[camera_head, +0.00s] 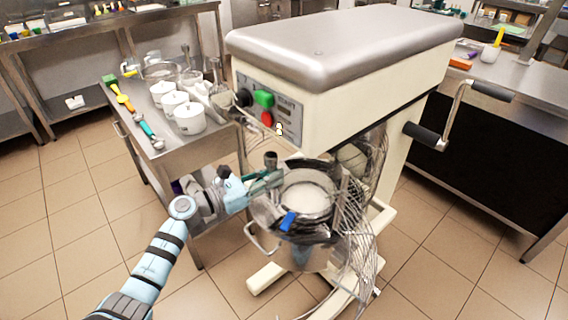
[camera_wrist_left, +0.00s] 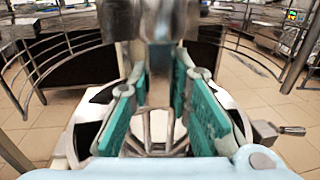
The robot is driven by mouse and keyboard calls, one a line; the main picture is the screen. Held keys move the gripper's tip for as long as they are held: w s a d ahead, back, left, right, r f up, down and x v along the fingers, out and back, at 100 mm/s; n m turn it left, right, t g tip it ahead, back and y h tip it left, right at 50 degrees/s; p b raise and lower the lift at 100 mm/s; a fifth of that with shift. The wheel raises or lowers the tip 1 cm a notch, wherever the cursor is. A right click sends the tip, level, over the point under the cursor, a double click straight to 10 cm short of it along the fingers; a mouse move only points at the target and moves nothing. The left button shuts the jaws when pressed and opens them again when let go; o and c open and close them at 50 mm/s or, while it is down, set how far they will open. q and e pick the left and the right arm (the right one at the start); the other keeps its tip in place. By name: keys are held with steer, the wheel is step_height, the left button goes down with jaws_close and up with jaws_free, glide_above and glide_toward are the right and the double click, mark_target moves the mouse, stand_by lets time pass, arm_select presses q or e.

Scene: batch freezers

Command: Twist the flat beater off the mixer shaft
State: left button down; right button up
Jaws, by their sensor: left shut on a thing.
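The cream mixer (camera_head: 345,85) stands in the middle of the head view. Its metal shaft (camera_wrist_left: 155,18) comes down from the top of the left wrist view, with the metal flat beater (camera_wrist_left: 160,120) below it. My left gripper (camera_head: 268,182) reaches in from the left, under the mixer head and beside the bowl's rim. In the left wrist view its green-padded fingers (camera_wrist_left: 165,105) are shut on the upper part of the beater. The lower beater is partly hidden by the fingers. My right gripper is in neither view.
The steel bowl (camera_head: 306,232), with pale contents, is below the mixer head, and the wire guard (camera_head: 352,215) curves around its right side. A steel cart (camera_head: 182,145) with white pots (camera_head: 188,118) stands left. A black-fronted counter (camera_head: 480,150) stands right. Floor is clear at front left.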

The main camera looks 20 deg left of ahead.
arm_select(q)
steer(key=s+a+r+y+p, duration=0.1)
steer(key=s+a+r+p, duration=0.1)
steer(key=s+a, duration=0.9)
steer(key=shift+s+a+n+t+p, duration=0.4)
steer(key=shift+s+p, duration=0.15)
steer(key=shift+s, duration=0.65)
